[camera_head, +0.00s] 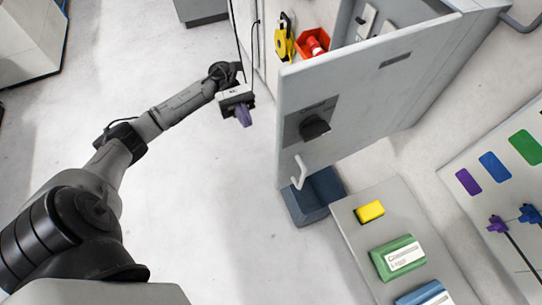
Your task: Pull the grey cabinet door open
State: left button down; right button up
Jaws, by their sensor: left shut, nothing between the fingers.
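The grey cabinet door (355,97) stands swung open in the middle right of the head view. It has a black knob (314,126) on a dark plate and a pale bar handle (299,172) near its lower edge. My left gripper (243,118), with purplish fingers, is to the left of the door's free edge, apart from the door and the handle. It is shut and empty. My right gripper is out of view.
Inside the cabinet are a yellow tool (284,40) and a red-orange item (313,42). A dark blue box (313,196) is on the floor below the door. A grey surface (354,237) holds yellow, green and blue blocks. Open floor lies left of the door.

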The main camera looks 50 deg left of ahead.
pick_arm(q)
jog(key=p+x, duration=0.6)
jog(key=x, duration=0.8)
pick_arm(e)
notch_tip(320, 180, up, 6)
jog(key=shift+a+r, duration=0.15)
